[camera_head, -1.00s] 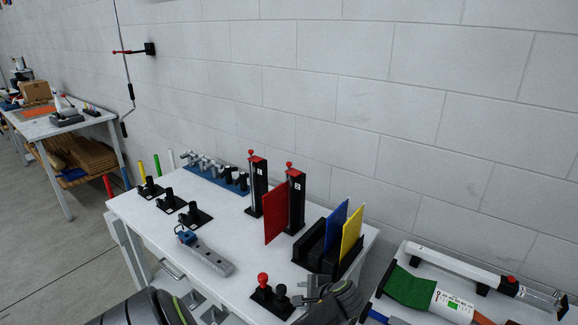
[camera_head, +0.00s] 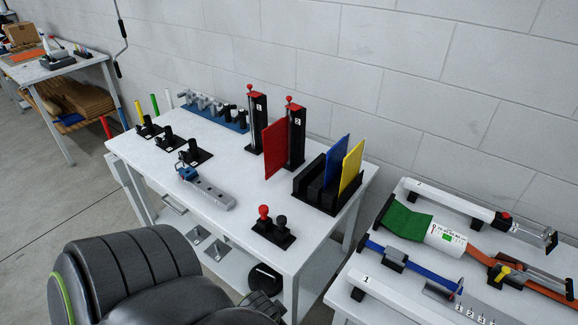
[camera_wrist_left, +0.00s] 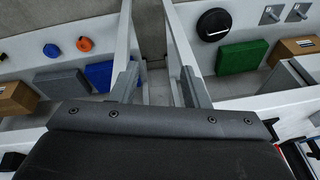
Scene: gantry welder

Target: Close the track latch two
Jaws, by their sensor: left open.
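On the right table in the head view, a long white rail (camera_head: 455,203) lies at the back with a red-knobbed end piece (camera_head: 506,217). A second white rail (camera_head: 390,299) marked 1 lies at the front and runs out of the frame. The back rail's number is too small to read surely, so I cannot tell for certain which is track latch two or its latch state. My left gripper (camera_wrist_left: 160,85) is open and empty in the left wrist view, pointing down at the gap between tables, away from the rails. My right gripper is not in view.
The middle table (camera_head: 150,196) carries upright posts, a rack with blue and yellow panels (camera_head: 337,170), and a red-and-black knob block (camera_head: 272,230). A green-and-white roll (camera_head: 441,238) and blue strap (camera_head: 428,273) lie between the rails. Boxes and a black disc (camera_wrist_left: 214,24) sit low down.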

